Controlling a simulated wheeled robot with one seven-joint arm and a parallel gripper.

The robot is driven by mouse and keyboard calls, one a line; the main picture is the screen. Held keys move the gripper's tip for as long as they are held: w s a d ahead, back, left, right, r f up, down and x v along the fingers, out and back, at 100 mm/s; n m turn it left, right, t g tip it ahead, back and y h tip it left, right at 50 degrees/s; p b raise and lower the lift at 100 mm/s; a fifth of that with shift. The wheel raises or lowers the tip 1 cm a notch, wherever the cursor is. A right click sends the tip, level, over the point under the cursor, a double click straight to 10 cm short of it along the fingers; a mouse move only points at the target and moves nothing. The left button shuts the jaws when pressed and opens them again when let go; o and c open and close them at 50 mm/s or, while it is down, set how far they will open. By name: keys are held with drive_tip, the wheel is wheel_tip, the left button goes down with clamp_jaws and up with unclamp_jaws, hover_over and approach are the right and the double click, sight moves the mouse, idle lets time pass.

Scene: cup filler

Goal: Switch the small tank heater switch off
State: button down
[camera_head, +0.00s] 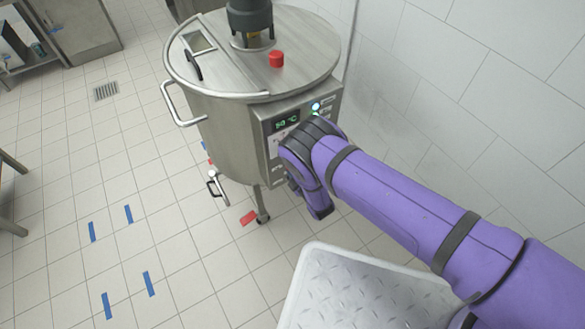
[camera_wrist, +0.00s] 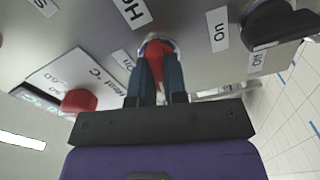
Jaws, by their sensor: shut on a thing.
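The small steel tank (camera_head: 232,140) stands near the wall with a control panel on its front right side. Its display (camera_head: 287,121) reads about 50 °C in green, and a lit indicator (camera_head: 315,106) glows beside it. In the wrist view a red switch (camera_wrist: 156,48) with a pale metal collar sits on the panel, near labels reading "On" and "He...". My gripper (camera_wrist: 157,66) is shut on this red switch, its two dark fingers on either side. In the head view my arm hides the fingers and the switch.
A black rotary knob (camera_wrist: 275,25) with On and Off labels lies to the right in the wrist view. A red button (camera_wrist: 79,101) is to the left. A metal tread-plate step (camera_head: 365,295) stands below my arm. Open tiled floor lies left.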

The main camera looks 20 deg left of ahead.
drive_tip(key=shift+d+f+n, duration=0.1)
drive_tip(key=shift+f+n, duration=0.05)
drive_tip(key=shift+n, duration=1.15)
drive_tip(key=c, duration=1.2)
unclamp_jaws()
drive_tip(key=shift+o, duration=0.2)
drive_tip(key=v, duration=1)
drive_tip(key=shift+s+d, duration=0.25)
drive_tip(key=shift+s, duration=0.1)
